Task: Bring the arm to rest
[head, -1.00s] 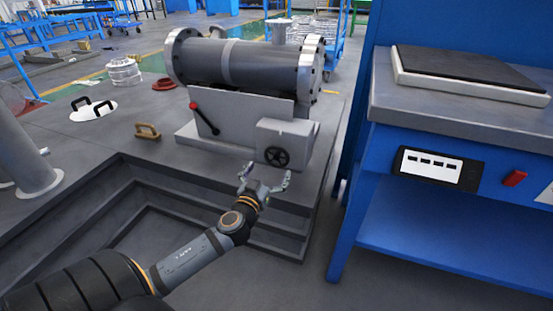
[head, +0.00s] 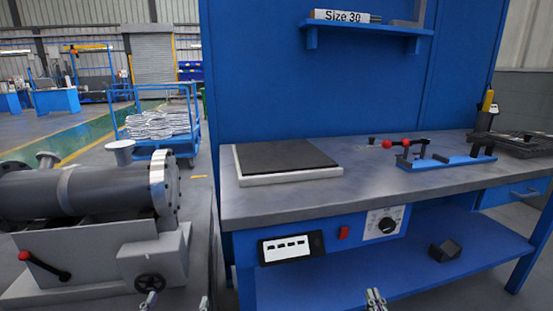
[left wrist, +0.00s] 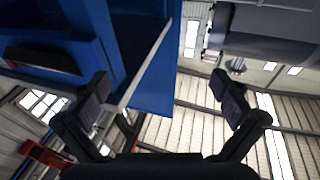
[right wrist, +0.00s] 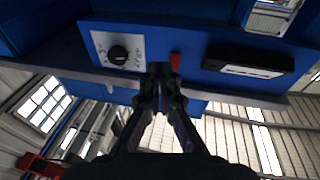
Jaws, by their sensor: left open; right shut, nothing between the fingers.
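My left gripper (head: 176,302) shows only its fingertips at the bottom edge of the head view, in front of the grey machine's handwheel. Its fingers stand wide apart with nothing between them in the left wrist view (left wrist: 165,98). My right gripper (head: 375,299) shows its fingertips at the bottom edge of the head view, in front of the blue workbench. Its fingers are together and empty in the right wrist view (right wrist: 162,88). Most of both arms is out of the head view.
The grey flanged shell (head: 80,192) sits on its stand at the left. The blue workbench (head: 410,222) carries a black-topped plate (head: 285,157) and a blue clamp fixture (head: 430,160). A black block (head: 445,250) lies on its lower shelf. A blue cart (head: 160,125) stands behind.

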